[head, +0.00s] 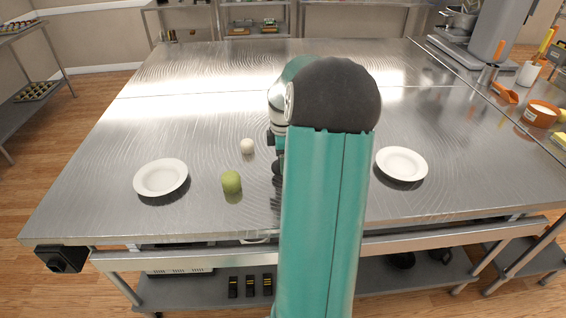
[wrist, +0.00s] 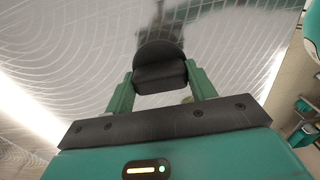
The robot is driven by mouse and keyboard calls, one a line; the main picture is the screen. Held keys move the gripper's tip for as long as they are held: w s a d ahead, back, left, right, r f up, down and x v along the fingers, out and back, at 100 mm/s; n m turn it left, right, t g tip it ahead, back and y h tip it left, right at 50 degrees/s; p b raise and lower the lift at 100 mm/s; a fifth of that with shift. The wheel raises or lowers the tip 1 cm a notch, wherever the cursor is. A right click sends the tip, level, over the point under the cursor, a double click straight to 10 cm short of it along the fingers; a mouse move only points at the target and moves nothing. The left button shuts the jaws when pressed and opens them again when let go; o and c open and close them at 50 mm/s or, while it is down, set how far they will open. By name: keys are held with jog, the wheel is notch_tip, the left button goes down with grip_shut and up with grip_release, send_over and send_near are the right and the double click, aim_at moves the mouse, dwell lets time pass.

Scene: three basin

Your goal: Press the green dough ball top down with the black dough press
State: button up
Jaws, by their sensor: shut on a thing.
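The green dough ball (head: 231,182) sits on the steel table, right of the left plate and near the front edge. It looks somewhat taller than a flat disc. In the wrist view my gripper (wrist: 160,84) is shut on the black dough press (wrist: 158,66), a dark piece with a rounded edge between the two green fingers. The steel surface shows behind it with a dark reflection. In the head view my arm hides most of the gripper and press; a dark part shows just left of the arm, to the right of the green ball and apart from it.
A white dough ball (head: 247,146) lies behind the green one. A white plate (head: 161,177) is at left and another white plate (head: 401,163) is right of my arm. An orange bowl (head: 541,114) and utensils stand at the far right. The table's back half is clear.

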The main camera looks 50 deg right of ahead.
jog(key=shift+r, duration=1.95)
jog(key=shift+s+a, duration=0.1)
